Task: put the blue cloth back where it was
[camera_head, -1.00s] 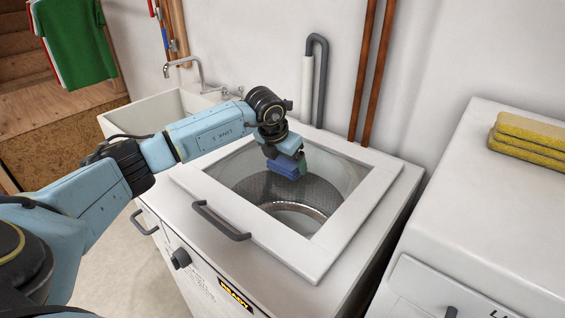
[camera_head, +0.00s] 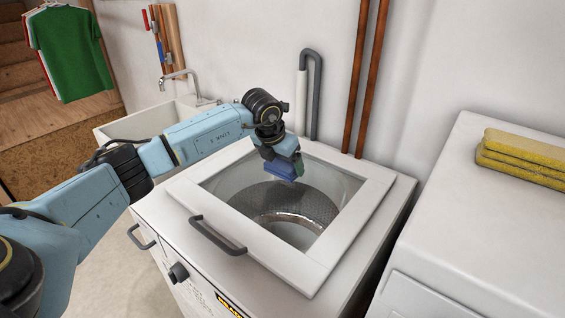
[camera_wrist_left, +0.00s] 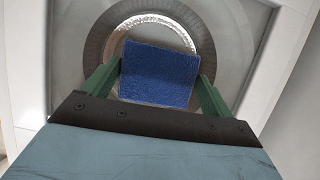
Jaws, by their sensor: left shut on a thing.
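The blue cloth (camera_head: 281,169) is a small folded blue piece. It hangs in my left gripper (camera_head: 285,165), above the window of the white washing machine's top lid (camera_head: 345,229). In the left wrist view the blue cloth (camera_wrist_left: 160,75) sits between the two green fingers of my left gripper (camera_wrist_left: 158,78), which are shut on it. Behind it the round metal drum (camera_wrist_left: 150,20) shows. In the head view the drum (camera_head: 300,208) lies below and right of the cloth. My right gripper is in neither view.
Folded yellow cloths (camera_head: 525,155) lie on a white appliance (camera_head: 470,230) at the right. A sink (camera_head: 150,118) with a tap stands behind left. A grey handle (camera_head: 218,237) sticks up at the lid's front. Pipes (camera_head: 365,80) run down the wall behind.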

